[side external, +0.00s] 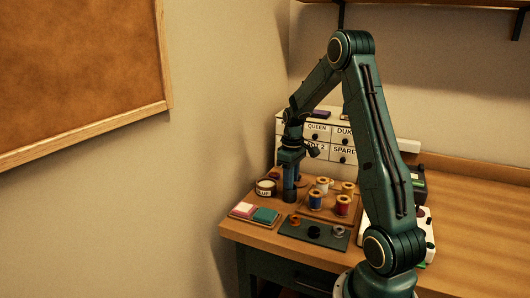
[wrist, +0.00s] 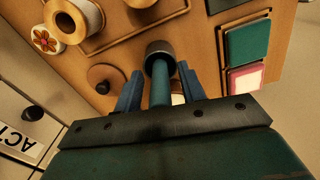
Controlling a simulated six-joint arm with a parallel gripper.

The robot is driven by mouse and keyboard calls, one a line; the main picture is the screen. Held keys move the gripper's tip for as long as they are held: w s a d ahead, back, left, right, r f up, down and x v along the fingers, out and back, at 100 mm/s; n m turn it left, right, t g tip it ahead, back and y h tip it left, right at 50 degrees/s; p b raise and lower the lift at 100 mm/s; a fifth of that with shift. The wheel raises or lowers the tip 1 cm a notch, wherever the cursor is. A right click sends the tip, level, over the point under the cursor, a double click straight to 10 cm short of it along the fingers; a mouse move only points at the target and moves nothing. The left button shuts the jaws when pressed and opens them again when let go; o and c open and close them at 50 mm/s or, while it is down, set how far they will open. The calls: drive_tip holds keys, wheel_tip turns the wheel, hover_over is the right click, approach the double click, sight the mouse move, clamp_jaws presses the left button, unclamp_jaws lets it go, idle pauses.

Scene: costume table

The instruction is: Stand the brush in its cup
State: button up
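The brush's teal handle (wrist: 160,92) runs between the fingers of my gripper (wrist: 160,80) in the wrist view. Its far end meets a dark round piece (wrist: 153,68) that looks like the cup with the handle rising from its mouth. I cannot see the bristles or how deep the brush sits. The blue fingers stand on both sides of the handle, with a visible gap on each side. In the side external view my gripper (side external: 290,185) points straight down, close above the table at its left part. The brush and cup cannot be made out clearly there.
A labelled jar (side external: 266,187) stands close to the left of my gripper. Several thread spools (side external: 315,200) stand to its right. Pink (side external: 243,210) and teal (side external: 265,216) pads and a dark tray (side external: 326,240) lie in front. Labelled drawers (side external: 318,135) stand behind. The table's right side is clear.

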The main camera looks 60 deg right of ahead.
wheel_tip(320, 180, up, 12)
idle(0.6)
idle(0.5)
drive_tip(key=s+a+r+n+t+h, duration=0.1)
drive_tip(key=a+r, duration=0.3)
drive_tip(key=a, duration=0.5)
drive_tip(key=s+a+r+t, duration=0.1)
drive_tip(key=a+r, duration=0.2)
drive_tip(key=a, duration=0.6)
drive_tip(key=s+a+f+t+y, duration=0.1)
drive_tip(key=s+a+t, duration=0.2)
drive_tip(key=s+a, duration=0.7)
drive_tip(key=a, duration=0.3)
drive_tip(key=shift+s+a+f+n+t, duration=0.25)
drive_tip(key=shift+f+n+t, duration=0.05)
drive_tip(key=shift+n, duration=0.1)
